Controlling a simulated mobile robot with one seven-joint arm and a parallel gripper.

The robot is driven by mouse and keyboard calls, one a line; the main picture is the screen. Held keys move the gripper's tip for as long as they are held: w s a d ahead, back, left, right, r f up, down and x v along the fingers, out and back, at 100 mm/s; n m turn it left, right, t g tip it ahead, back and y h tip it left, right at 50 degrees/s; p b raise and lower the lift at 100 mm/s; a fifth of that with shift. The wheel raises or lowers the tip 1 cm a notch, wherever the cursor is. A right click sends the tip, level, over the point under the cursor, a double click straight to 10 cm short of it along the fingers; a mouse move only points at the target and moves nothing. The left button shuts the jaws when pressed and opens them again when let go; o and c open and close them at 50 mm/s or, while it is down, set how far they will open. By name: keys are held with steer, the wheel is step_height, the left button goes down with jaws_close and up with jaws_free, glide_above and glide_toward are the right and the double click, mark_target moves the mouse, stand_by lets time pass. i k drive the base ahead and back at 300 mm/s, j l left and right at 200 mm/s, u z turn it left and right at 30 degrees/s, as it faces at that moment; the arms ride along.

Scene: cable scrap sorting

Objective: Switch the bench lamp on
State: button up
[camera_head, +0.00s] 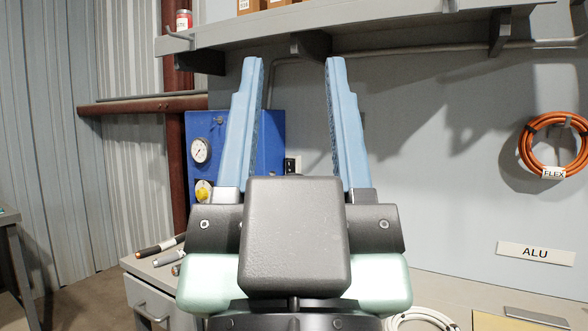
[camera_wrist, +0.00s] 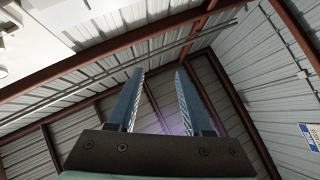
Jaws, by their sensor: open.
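I cannot make out the bench lamp for certain in either view. My gripper (camera_head: 294,64) is raised in front of the wall in the head view, its two blue fingers pointing up and apart with nothing between them. In the wrist view, my gripper (camera_wrist: 159,72) is also open and empty, with the roof behind it. A small black fitting (camera_head: 292,165), perhaps a socket or switch, shows on the wall between the fingers; its lower part is hidden by my gripper. My gripper also covers the middle of the bench (camera_head: 452,312).
A blue panel (camera_head: 271,130) with a gauge (camera_head: 201,150) and yellow knob (camera_head: 203,191) stands behind. An orange coil (camera_head: 535,137) hangs right. Cable pieces (camera_head: 160,246) lie on the bench's left end.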

mark_target(289, 164)
steer(key=i+j, duration=0.25)
steer(key=i, duration=0.2)
steer(key=i+j, duration=0.25)
steer(key=i, duration=0.2)
steer(key=i+j+u, duration=0.1)
steer(key=i+j, duration=0.15)
steer(key=i, duration=0.15)
steer(key=i+j, duration=0.25)
steer(key=i, duration=0.2)
